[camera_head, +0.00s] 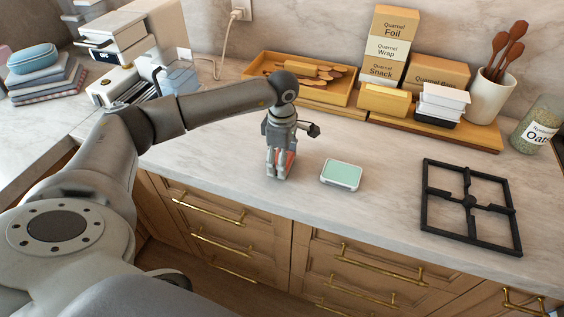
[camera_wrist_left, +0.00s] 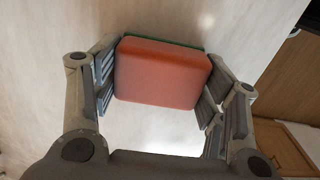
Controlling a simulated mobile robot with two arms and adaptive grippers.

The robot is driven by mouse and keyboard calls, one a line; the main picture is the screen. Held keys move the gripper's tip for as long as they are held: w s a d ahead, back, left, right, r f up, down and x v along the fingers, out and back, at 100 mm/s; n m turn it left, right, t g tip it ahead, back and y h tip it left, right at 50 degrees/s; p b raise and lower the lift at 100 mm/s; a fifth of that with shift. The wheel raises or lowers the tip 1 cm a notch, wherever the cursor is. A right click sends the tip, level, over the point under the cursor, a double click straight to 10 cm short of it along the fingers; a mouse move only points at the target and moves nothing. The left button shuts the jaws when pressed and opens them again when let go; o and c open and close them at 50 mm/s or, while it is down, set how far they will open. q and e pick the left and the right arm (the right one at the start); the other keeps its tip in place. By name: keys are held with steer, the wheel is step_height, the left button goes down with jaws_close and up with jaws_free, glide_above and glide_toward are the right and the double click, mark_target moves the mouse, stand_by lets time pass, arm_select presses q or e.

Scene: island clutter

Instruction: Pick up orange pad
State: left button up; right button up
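The orange pad (camera_wrist_left: 163,72) is a rounded block with a thin green layer along its far edge in the left wrist view. My left gripper (camera_wrist_left: 162,85) has its fingers on both sides of the pad, and they appear to touch its edges. In the head view the left gripper (camera_head: 280,172) points down at the counter, with the orange pad (camera_head: 290,160) partly hidden between its fingers. I cannot tell whether the pad rests on the counter or is slightly above it. My right gripper is not in view.
A white-rimmed mint-green block (camera_head: 341,173) lies just right of the gripper. A black burner grate (camera_head: 469,200) lies farther right. A wooden tray (camera_head: 318,92), boxes (camera_head: 388,50) and a utensil crock (camera_head: 490,99) stand behind. Counter (camera_head: 220,150) left of the gripper is clear.

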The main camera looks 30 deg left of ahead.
arm_select(q)
steer(key=shift+c, duration=0.8)
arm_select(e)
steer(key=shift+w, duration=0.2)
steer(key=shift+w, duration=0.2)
arm_select(q)
steer(key=shift+r+b, duration=0.55)
steer(key=s+d+r+b, duration=0.5)
steer(key=s+d+r, duration=0.1)
steer(key=d+r, duration=0.6)
steer(key=shift+d, duration=0.4)
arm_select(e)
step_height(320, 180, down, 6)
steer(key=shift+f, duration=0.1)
